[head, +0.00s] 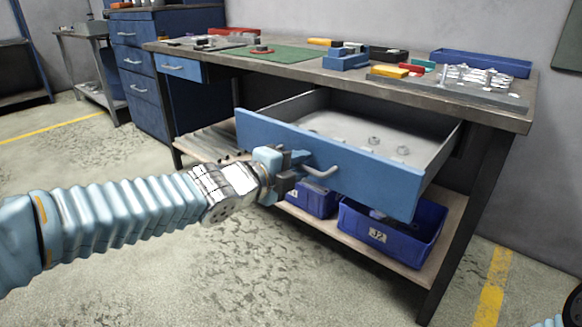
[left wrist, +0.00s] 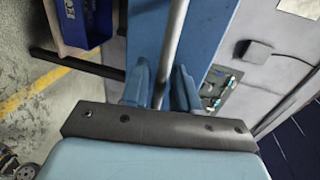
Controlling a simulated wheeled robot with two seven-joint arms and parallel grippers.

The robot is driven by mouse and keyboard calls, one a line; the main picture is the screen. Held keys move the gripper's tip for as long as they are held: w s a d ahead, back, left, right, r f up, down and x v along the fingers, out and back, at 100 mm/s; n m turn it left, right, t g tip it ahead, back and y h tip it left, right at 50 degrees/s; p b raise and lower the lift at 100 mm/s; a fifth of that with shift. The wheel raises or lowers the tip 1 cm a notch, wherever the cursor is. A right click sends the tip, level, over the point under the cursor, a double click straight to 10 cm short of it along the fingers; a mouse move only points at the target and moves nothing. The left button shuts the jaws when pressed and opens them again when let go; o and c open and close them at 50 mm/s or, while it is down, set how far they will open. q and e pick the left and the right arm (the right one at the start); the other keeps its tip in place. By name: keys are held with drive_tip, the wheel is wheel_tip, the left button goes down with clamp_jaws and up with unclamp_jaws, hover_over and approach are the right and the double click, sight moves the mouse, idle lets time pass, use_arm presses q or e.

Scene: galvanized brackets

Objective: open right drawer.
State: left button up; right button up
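The right drawer (head: 320,160) under the workbench is pulled well out, and its grey inside shows. Its bar handle (head: 322,173) is on the blue front and also runs down the middle of the left wrist view (left wrist: 174,40). My left gripper (head: 300,158) is at the left part of the handle, close to the drawer front. In the left wrist view its fingers (left wrist: 164,88) stand apart on either side of the bar, with narrow gaps showing. My right gripper is out of view.
Several small metal parts (head: 374,140) lie in the drawer. A blue bin (head: 392,240) stands on the lower shelf beneath it. The left drawer (head: 180,68) is shut. The workbench top (head: 300,68) holds a green mat, trays and brackets. The floor in front is clear.

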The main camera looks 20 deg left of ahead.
use_arm(q)
drive_tip(key=p+v, duration=0.6)
drive_tip(key=v, duration=0.7)
drive_tip(key=shift+s+p, duration=0.35)
drive_tip(key=shift+p, duration=0.05)
drive_tip(key=shift+a, duration=0.1)
drive_tip(key=w+d+f+n+g, duration=0.2)
drive_tip(key=d+f+n+g, duration=0.15)
drive_tip(key=f, duration=0.55)
drive_tip(key=w+d+f+n+g+y, duration=0.15)
drive_tip(key=f+n, duration=0.25)
drive_tip(key=f, duration=0.5)
drive_tip(key=w+d+f+n+g, duration=0.2)
drive_tip(key=d+f+n+g, duration=0.15)
drive_tip(key=f, duration=0.45)
drive_tip(key=s+d+f+n+g, duration=0.2)
drive_tip(key=s+f+n, duration=0.4)
drive_tip(key=f, duration=0.5)
drive_tip(key=s+d+f+n+g, duration=0.2)
drive_tip(key=s+f+n, duration=0.4)
drive_tip(key=f, duration=0.6)
drive_tip(key=shift+s+n+g, duration=0.4)
drive_tip(key=shift+s+g, duration=0.05)
drive_tip(key=shift+g, duration=0.2)
